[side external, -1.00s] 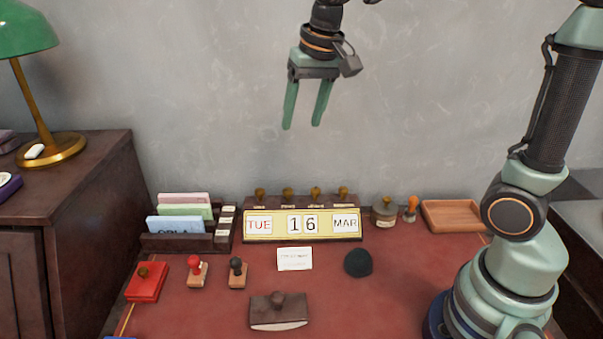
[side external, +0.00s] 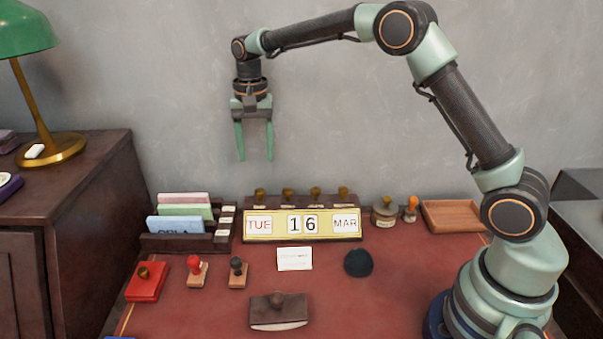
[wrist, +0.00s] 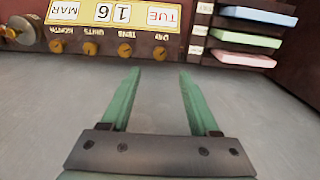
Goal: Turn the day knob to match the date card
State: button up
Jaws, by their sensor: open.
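The calendar block (side external: 302,239) shows TUE, 16 and MAR in its windows. Brass knobs stand along its back top edge. The day knob (side external: 259,194) is the leftmost, behind TUE; in the wrist view it (wrist: 160,53) sits by the DAY label. The white date card (side external: 295,259) lies on the desk in front of the calendar, its print too small to read. My gripper (side external: 256,158) is open and empty, pointing down above the day knob and apart from it. In the wrist view, the knob appears just beyond and between the fingertips (wrist: 160,72).
A card rack (side external: 190,242) stands left of the calendar. A round stamp pot (side external: 384,214) and a wooden tray (side external: 455,216) stand to the right. Stamps, a dark dome (side external: 358,262) and a blotter (side external: 279,312) lie in front. The air around my gripper is clear.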

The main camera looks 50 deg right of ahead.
aim_at(259, 190)
notch_tip(259, 190, down, 10)
jog(key=shift+r, duration=0.15)
dwell(0.3)
grip_shut()
